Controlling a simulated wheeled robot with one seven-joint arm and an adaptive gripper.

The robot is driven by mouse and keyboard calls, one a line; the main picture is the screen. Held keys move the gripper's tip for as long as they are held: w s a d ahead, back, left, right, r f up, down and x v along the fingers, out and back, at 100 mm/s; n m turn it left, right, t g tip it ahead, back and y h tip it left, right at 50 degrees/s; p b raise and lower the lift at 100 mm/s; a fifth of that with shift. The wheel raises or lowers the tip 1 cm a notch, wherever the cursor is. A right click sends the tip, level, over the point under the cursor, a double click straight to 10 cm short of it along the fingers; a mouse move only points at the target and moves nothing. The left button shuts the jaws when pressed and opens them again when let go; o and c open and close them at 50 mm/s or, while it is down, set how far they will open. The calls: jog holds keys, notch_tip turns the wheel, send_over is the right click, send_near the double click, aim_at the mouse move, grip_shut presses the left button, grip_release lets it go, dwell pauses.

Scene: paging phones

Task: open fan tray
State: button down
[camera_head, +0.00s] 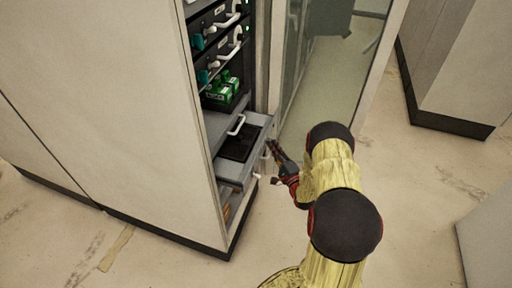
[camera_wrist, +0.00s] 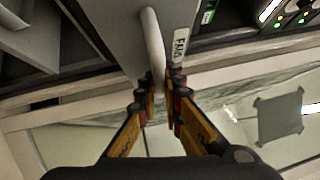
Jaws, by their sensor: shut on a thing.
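The fan tray (camera_head: 262,122) is a grey drawer with a dark inset, standing partly out of the cabinet's open front in the head view. In the wrist view its grey face (camera_wrist: 110,22) carries a white label reading FAN (camera_wrist: 181,43). A pale bar handle (camera_wrist: 152,38) runs down that face to between my fingertips. My gripper (camera_wrist: 160,92) is shut on this handle, one finger on each side. In the head view my gripper (camera_head: 275,149) is at the tray's front right end; its grip on the handle is too small to make out there.
The tall cabinet (camera_head: 125,110) holds modules with white handles (camera_head: 238,38) and green blocks (camera_head: 219,90) above the tray. A glass-panelled door (camera_head: 325,75) stands open to the right. Another cabinet (camera_head: 450,60) is at the far right. Bare floor (camera_head: 420,200) lies between.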

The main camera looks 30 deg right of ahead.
jog(key=s+d, duration=0.7)
jog(key=s, duration=0.2)
jog(key=shift+s+d+p, duration=0.2)
jog(key=shift+s+p, duration=0.15)
jog(key=shift+p, duration=0.05)
jog(key=shift+f, duration=0.1)
jog(key=c, duration=2)
grip_release()
jog(key=shift+c, duration=0.2)
jog(key=shift+o, duration=0.4)
jog(key=s+a+f, duration=0.1)
jog(key=s, duration=1)
jog(key=shift+s+a+f, duration=0.25)
jog(key=shift+s+f, duration=0.05)
jog(key=shift+s, duration=0.05)
